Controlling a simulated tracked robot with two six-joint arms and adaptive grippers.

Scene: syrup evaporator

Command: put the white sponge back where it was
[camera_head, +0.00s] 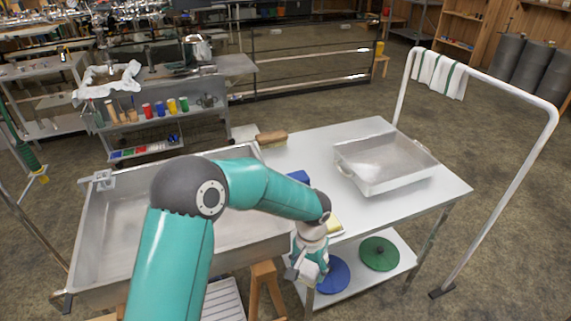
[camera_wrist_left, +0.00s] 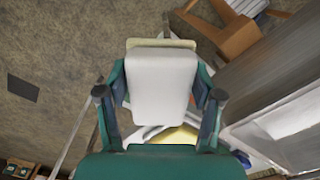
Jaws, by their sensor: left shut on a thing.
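The white sponge (camera_wrist_left: 162,85) fills the space between the fingers in the left wrist view, with a pale yellowish layer along its far edge. My left gripper (camera_wrist_left: 160,96) is shut on it, one finger at each side. In the head view my left gripper (camera_head: 309,268) points down beside the near edge of the steel table (camera_head: 300,145), with the lower shelf behind it. The sponge there is small and mostly blended with the gripper. My right gripper is not in view.
A steel sink basin (camera_head: 120,225) stands left of the table. A metal pan (camera_head: 385,163), a brush (camera_head: 271,138), a blue block (camera_head: 298,176) and a yellow item (camera_head: 334,228) are on the table. Blue (camera_head: 332,275) and green (camera_head: 379,253) discs lie on the lower shelf. A wooden stool (camera_head: 265,285) stands close by.

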